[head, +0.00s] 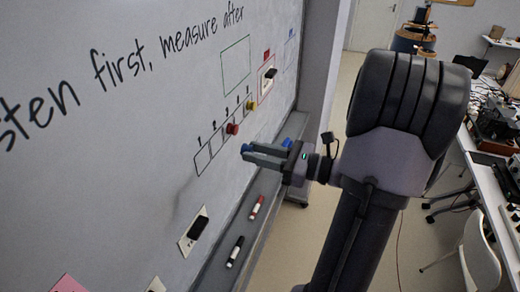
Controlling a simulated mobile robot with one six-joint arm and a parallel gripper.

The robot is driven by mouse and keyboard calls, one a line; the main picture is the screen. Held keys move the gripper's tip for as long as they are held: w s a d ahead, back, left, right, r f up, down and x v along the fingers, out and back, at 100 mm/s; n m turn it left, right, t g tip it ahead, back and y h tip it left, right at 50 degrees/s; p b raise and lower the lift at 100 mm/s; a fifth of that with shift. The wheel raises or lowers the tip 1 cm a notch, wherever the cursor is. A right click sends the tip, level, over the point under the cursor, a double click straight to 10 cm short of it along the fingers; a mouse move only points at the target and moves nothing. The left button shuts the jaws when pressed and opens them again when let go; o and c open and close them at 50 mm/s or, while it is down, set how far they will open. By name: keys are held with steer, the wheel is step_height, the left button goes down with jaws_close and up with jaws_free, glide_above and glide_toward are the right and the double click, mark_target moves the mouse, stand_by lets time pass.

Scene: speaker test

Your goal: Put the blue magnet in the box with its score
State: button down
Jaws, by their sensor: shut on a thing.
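My gripper (250,153) reaches in from the right and is shut on the blue magnet (245,148), which shows as a small blue spot at the fingertips. The magnet is in front of the whiteboard, just right of and below the row of score boxes (203,159). I cannot tell whether it touches the board. The row slants up to the right, with small numbers above its boxes that are too small to read surely. A red magnet (232,128) and a yellow magnet (250,105) sit at the row's right part.
The whiteboard (130,130) carries handwriting and cards, two with dark objects (198,227) (270,73). A ledge (215,270) below holds a red marker (257,207) and a black marker (235,252). A cluttered desk (490,180) and a white chair (478,255) stand at the right.

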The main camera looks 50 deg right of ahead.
mark_target(217, 143)
steer(key=x, duration=0.3)
steer(key=shift+w+f, duration=0.1)
steer(key=shift+w, duration=0.2)
steer(key=shift+p+x, duration=0.3)
steer(key=shift+x, duration=1.05)
steer(key=shift+w+a, duration=0.2)
steer(key=shift+w, duration=0.3)
steer(key=c, duration=0.6)
jaws_free()
steer(key=shift+c, duration=0.2)
